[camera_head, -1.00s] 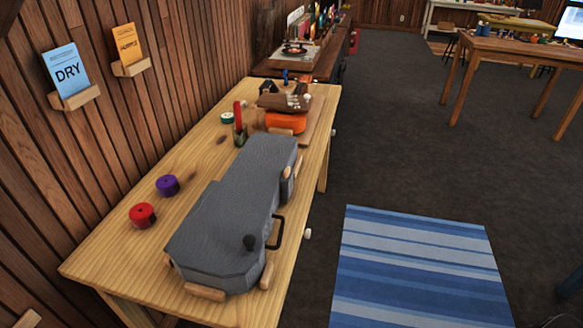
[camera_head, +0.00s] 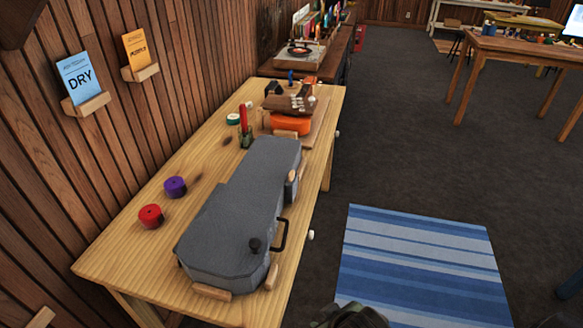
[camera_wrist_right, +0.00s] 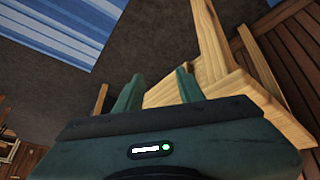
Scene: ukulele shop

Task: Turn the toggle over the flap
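A grey ukulele-shaped case (camera_head: 235,215) lies on the wooden workbench, its wide end toward me. I cannot tell whether the knob is the toggle, and no flap shows clearly. My right gripper (camera_wrist_right: 159,76) is open and empty in the right wrist view, with a wooden bench corner just beyond its fingers. A dark part of my right arm shows at the bottom edge of the head view. My left gripper is not in view.
Wooden blocks (camera_head: 211,292) sit against the case. A red roll (camera_head: 150,216) and a purple roll (camera_head: 175,187) lie on the bench (camera_head: 125,245) to its left. An orange item (camera_head: 291,123) stands behind. Floor and a blue striped rug (camera_head: 415,265) lie right.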

